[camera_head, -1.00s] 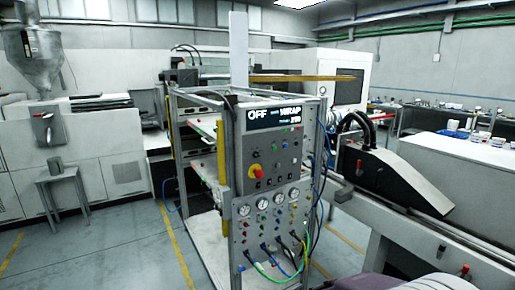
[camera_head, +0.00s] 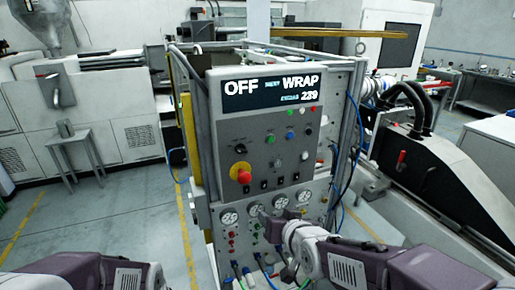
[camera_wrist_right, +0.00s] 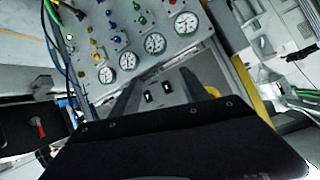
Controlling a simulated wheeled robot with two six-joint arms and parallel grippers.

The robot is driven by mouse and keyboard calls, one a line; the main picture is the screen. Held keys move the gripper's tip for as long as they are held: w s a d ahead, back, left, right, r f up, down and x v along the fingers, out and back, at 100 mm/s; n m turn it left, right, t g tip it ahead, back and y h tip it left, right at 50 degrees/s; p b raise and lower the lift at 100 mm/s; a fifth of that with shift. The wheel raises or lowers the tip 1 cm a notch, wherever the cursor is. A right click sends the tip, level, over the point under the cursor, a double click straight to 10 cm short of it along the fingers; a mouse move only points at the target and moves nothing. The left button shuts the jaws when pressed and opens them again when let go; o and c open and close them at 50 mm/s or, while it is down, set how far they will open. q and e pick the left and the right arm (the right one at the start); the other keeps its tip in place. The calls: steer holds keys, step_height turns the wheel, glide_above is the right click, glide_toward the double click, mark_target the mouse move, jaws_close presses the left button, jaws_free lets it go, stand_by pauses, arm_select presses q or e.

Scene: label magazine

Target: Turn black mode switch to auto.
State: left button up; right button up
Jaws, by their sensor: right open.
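The grey control panel (camera_head: 225,120) has a display (camera_head: 268,88) reading OFF, WRAP and 239. A small black knob (camera_head: 240,149), which looks like the mode switch, sits on the panel's left side above the yellow-backed red button; its setting is too small to read. My right gripper (camera_head: 270,222) is open and empty, low in front of the gauges, below and to the right of the knob. In the right wrist view its two dark fingers (camera_wrist_right: 160,88) stand apart over the panel, with the knob not visible. My left arm shows at bottom left; its gripper is out of view.
The red emergency button (camera_head: 243,176) juts out between the knob and my right gripper's height. A yellow post (camera_head: 189,140) stands left of the panel.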

mark_target(242, 151)
steer(key=w+a+r+t+y, duration=0.1)
steer(key=a+r+t+y, duration=0.3)
steer(key=r, duration=1.1)
steer(key=shift+t+h, duration=0.6)
steer(key=shift+t, duration=0.1)
steer(key=x, duration=0.3)
steer(key=p+x, duration=0.1)
steer(key=x, duration=0.5)
steer(key=shift+w+a+f+p, duration=0.1)
steer(key=shift+a+f+p, duration=0.2)
steer(key=shift+a, duration=0.2)
jaws_close()
